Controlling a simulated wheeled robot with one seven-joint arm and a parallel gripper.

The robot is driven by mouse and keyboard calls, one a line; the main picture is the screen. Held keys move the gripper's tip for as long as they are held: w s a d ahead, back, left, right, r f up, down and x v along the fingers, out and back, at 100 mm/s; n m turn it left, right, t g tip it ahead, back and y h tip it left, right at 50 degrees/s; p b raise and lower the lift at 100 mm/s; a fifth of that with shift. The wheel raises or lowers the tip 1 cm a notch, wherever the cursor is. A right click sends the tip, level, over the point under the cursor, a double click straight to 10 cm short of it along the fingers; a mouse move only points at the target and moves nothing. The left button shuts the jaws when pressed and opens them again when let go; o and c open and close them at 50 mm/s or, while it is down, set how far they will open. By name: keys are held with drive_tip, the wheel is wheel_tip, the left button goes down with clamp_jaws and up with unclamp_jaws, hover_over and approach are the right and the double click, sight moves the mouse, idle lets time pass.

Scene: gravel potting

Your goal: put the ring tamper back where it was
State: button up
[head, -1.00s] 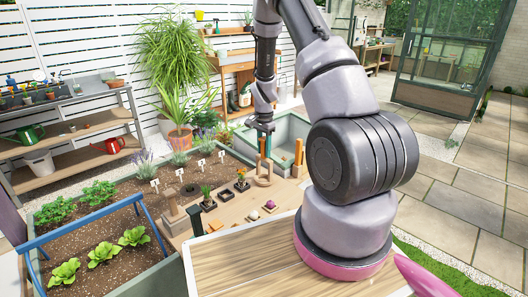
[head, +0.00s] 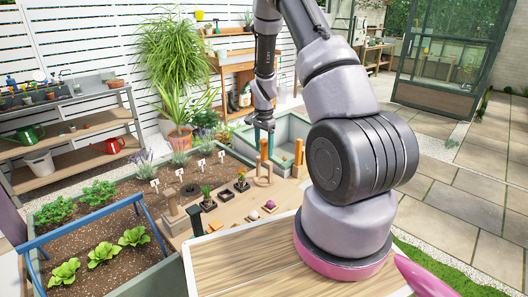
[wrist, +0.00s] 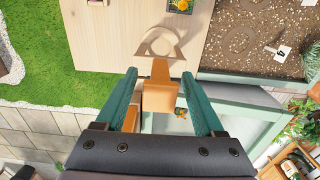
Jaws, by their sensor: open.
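The ring tamper is a wooden tool with an upright orange-brown handle (head: 264,149) and a pale ring-like base (head: 263,181). It stands near the far right end of the potting table. In the wrist view its base (wrist: 159,43) looks angular, with an open middle, and the handle (wrist: 158,84) rises toward the camera. My gripper (head: 264,143) has green fingers pointing down at the handle's top. In the wrist view the open fingers (wrist: 160,78) lie on either side of the handle, with visible gaps. The exact height overlap is unclear.
Another orange-brown handle (head: 299,152) stands to the right; an orange piece (wrist: 130,118) shows beside the left finger in the wrist view. Small potted plants (head: 242,181) and a soil bed (head: 100,225) lie left. A pale green basin (head: 288,135) is behind.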

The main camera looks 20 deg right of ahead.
wheel_tip(320, 180, up, 10)
drive_tip(key=shift+r, duration=0.1)
drive_tip(key=s+a+r+n+t, duration=0.1)
drive_tip(key=s+a+r, duration=0.15)
drive_tip(key=r, duration=0.45)
drive_tip(key=s+a+r+n+t+y, duration=0.1)
drive_tip(key=s+r+n, duration=0.1)
drive_tip(key=s+r, duration=0.35)
drive_tip(key=s+a+r+n+t, duration=0.1)
drive_tip(key=s+a+r, duration=0.1)
drive_tip(key=r, duration=0.6)
drive_tip(key=s+a+r+n+t, duration=0.1)
drive_tip(key=s+r, duration=0.2)
drive_tip(key=s, duration=0.3)
drive_tip(key=s+a+r+n+t, duration=0.1)
drive_tip(key=s+r+n, duration=0.1)
drive_tip(key=s, duration=0.3)
drive_tip(key=s+a+r+n+t+y, duration=0.1)
drive_tip(key=s+r+n+t, duration=0.1)
drive_tip(key=s+r, duration=0.2)
drive_tip(key=s, duration=0.2)
drive_tip(key=shift+s+a, duration=0.35)
drive_tip(key=shift+a, duration=0.05)
drive_tip(key=shift+r, duration=0.1)
